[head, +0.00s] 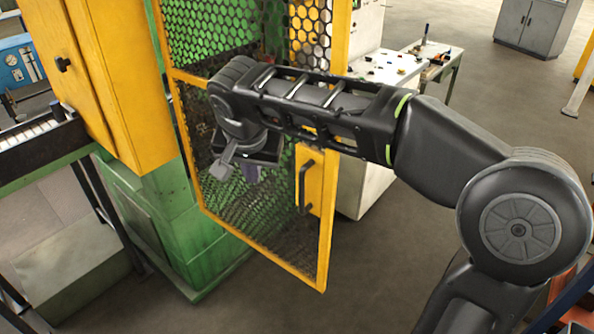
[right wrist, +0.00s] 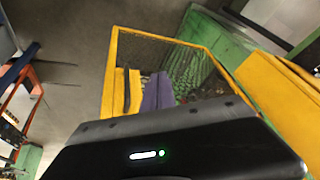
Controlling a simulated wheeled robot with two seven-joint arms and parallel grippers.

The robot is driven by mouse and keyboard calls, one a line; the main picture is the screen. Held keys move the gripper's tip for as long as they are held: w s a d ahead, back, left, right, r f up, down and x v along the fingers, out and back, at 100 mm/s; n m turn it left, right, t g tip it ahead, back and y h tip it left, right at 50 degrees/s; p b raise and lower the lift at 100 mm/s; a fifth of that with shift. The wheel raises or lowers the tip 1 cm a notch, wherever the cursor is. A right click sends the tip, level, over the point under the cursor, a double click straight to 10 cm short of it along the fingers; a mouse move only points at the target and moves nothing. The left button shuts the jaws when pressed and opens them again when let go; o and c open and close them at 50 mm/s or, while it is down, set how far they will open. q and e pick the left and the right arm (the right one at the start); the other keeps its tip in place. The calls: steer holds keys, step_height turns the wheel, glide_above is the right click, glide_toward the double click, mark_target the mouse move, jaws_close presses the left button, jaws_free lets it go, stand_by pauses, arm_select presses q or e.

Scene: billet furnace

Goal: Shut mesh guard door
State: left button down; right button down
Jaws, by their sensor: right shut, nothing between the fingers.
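The mesh guard door (head: 262,262) has a yellow frame with dark mesh. It stands out at an angle from the green machine, so it looks open. Its dark bar handle (head: 303,186) sits on a yellow plate at the door's right edge. My right gripper (head: 250,170) is in front of the door, left of the handle and apart from it. It is shut and empty, and partly hidden by my wrist. The right wrist view shows the door frame (right wrist: 109,75) and handle (right wrist: 126,90) beyond the gripper (right wrist: 158,91). Contact with the mesh cannot be told. My left gripper is not in view.
The green machine base (head: 160,215) and a yellow cabinet (head: 115,75) stand left of the door. A roller conveyor (head: 38,130) is at far left. A white table (head: 385,68) with small parts stands behind.

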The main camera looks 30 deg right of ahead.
steer(key=s+d+m+g, duration=0.1)
steer(key=s+m, duration=0.1)
steer(key=s+d+m+g+h, duration=0.1)
steer(key=s+d, duration=0.1)
steer(key=shift+d+f+m+h, duration=0.2)
steer(key=shift+m+h, duration=0.1)
steer(key=shift+m, duration=0.1)
steer(key=shift+f, duration=0.1)
steer(key=w+d+f+b, duration=0.3)
steer(key=d+f+b, duration=0.3)
steer(key=f, duration=0.3)
steer(key=shift+w+d+f, duration=0.15)
steer(key=shift+w+d, duration=0.15)
steer(key=shift+w, duration=0.1)
